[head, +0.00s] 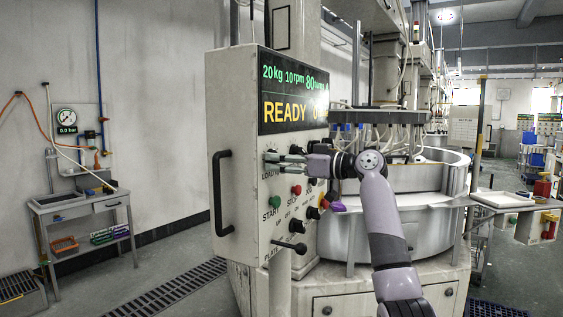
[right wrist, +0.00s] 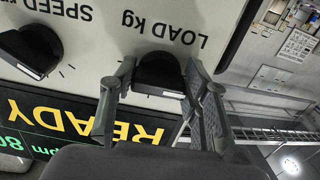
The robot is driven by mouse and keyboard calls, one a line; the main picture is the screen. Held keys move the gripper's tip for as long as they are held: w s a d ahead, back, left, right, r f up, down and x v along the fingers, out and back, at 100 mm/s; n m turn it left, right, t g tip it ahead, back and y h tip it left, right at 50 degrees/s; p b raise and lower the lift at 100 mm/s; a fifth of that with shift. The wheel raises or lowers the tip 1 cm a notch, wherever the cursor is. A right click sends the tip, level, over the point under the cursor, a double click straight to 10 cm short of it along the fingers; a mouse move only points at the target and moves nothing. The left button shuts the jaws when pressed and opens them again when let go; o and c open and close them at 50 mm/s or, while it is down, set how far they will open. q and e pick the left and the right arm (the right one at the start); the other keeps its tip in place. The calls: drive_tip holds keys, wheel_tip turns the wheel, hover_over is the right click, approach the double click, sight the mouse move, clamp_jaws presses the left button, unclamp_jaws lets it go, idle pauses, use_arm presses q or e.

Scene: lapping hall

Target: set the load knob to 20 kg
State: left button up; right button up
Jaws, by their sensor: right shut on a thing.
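The load knob (right wrist: 158,74) is a black knob under the upside-down "LOAD kg" label in the right wrist view. My right gripper (head: 272,157) reaches the panel from the right in the head view. Its fingers lie on either side of the knob and are shut on it. In the head view the fingers mostly hide the knob. The display (head: 292,92) above reads 20 kg and 10 rpm in green, with READY in yellow; its right end is partly cut off from sight. My left gripper is not in view.
The speed knob (right wrist: 30,52) sits beside the load knob. Below are a green start button (head: 274,202), a red stop button (head: 296,190) and other small controls. A black handle (head: 222,192) stands out at the panel's left. A side table (head: 82,205) stands by the wall.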

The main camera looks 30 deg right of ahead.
drive_tip(key=shift+f, duration=0.25)
drive_tip(key=o, duration=1.2)
drive_tip(key=shift+r, duration=0.2)
drive_tip(key=shift+c, duration=0.2)
drive_tip(key=shift+s+d, duration=0.1)
drive_tip(key=shift+s, duration=0.05)
drive_tip(key=v, duration=1.1)
drive_tip(key=shift+s+d, duration=0.15)
drive_tip(key=shift+s, duration=0.2)
drive_tip(key=shift+f, duration=0.1)
